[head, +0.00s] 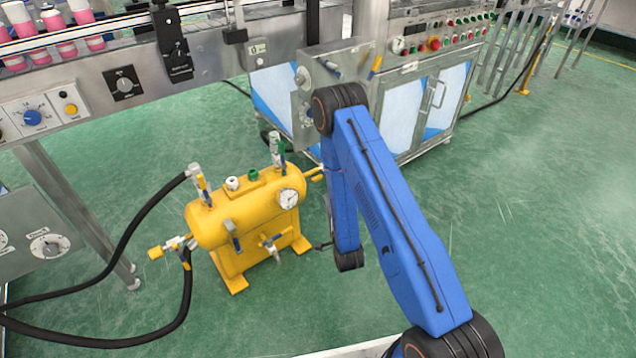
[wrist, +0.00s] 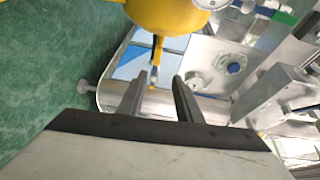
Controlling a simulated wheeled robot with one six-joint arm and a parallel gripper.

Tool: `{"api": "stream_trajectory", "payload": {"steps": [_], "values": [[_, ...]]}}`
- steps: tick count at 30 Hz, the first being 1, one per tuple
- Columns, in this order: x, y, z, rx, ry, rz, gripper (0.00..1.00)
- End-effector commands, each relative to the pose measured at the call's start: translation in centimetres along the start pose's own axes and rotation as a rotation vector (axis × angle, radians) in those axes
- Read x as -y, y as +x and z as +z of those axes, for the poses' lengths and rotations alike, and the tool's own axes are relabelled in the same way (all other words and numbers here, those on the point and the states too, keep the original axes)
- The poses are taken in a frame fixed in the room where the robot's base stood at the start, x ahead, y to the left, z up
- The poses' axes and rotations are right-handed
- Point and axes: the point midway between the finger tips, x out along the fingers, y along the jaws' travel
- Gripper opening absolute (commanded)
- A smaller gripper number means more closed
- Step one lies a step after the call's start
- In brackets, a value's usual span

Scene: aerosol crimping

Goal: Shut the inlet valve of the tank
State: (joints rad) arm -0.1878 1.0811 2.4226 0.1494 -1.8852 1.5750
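The yellow tank (head: 245,215) stands on the green floor, with a pressure gauge (head: 289,198) and several small valves on it. A hose-fed valve (head: 200,185) is at its upper left, and another hose-fed fitting (head: 182,243) is at its left end. I cannot tell which valve is the inlet. In the wrist view the yellow tank (wrist: 165,12) shows at the top, with a thin yellow piece (wrist: 158,48) hanging from it toward the gap between my fingers. My gripper (wrist: 159,80) is open, and nothing is visibly held. In the head view it is hidden behind my arm.
Black hoses (head: 120,250) curve across the floor on the left. A steel cabinet (head: 415,100) with blue-white doors stands behind the tank on the right. A conveyor (head: 100,45) with pink bottles runs along the back left. Floor right of my arm is clear.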

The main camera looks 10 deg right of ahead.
Motion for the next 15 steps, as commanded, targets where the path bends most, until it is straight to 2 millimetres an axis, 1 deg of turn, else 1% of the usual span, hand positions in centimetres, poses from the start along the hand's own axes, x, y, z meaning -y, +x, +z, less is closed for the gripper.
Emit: {"api": "stream_trajectory", "payload": {"steps": [1, 3, 8, 11, 15], "values": [[-0.8, -0.5, 0.1, 0.002, 0.013, -0.008, 0.32], [-1.3, -1.0, 0.2, 0.005, 0.030, -0.025, 0.32], [-1.7, -1.4, 0.3, 0.007, 0.048, -0.044, 0.32], [-1.7, -1.0, 0.3, 0.007, 0.050, -0.047, 0.32], [-1.6, 0.7, 0.3, 0.005, 0.049, -0.049, 0.32]]}}
